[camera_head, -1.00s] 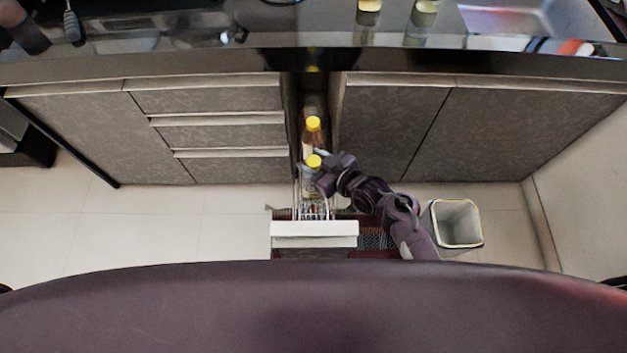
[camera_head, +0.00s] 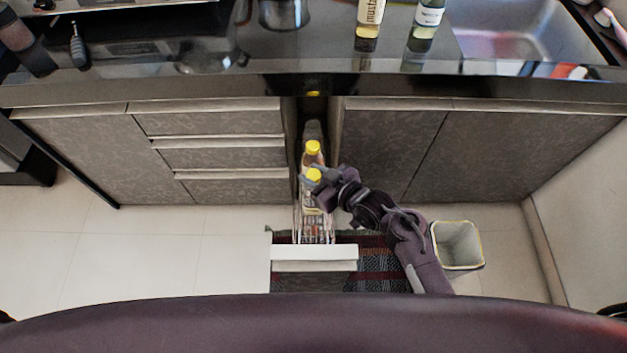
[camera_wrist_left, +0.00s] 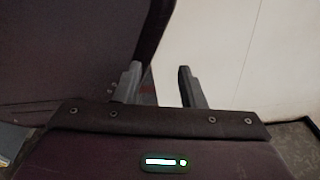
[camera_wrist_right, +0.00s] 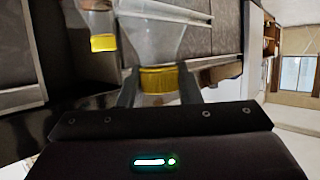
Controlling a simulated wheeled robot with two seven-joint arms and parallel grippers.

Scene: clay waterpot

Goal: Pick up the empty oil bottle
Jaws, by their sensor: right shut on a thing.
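A clear, empty-looking bottle with a yellow cap (camera_head: 313,175) is upright at the pull-out rack, nearer to me than a second bottle. My right gripper (camera_head: 322,179) reaches it from the right at cap height. In the right wrist view the yellow cap (camera_wrist_right: 160,79) sits between the fingers of the right gripper (camera_wrist_right: 159,92), which is shut on it, with the clear body beyond. I cannot tell whether its base touches the rack. My left gripper (camera_wrist_left: 158,84) shows only in its wrist view, open and empty.
Behind it stands another yellow-capped bottle (camera_head: 312,148), partly filled in the right wrist view (camera_wrist_right: 102,42). Cabinets flank the narrow rack (camera_head: 316,229), whose white front (camera_head: 314,252) stands pulled out. A bin (camera_head: 458,246) is at the right. The counter (camera_head: 300,62) overhangs behind.

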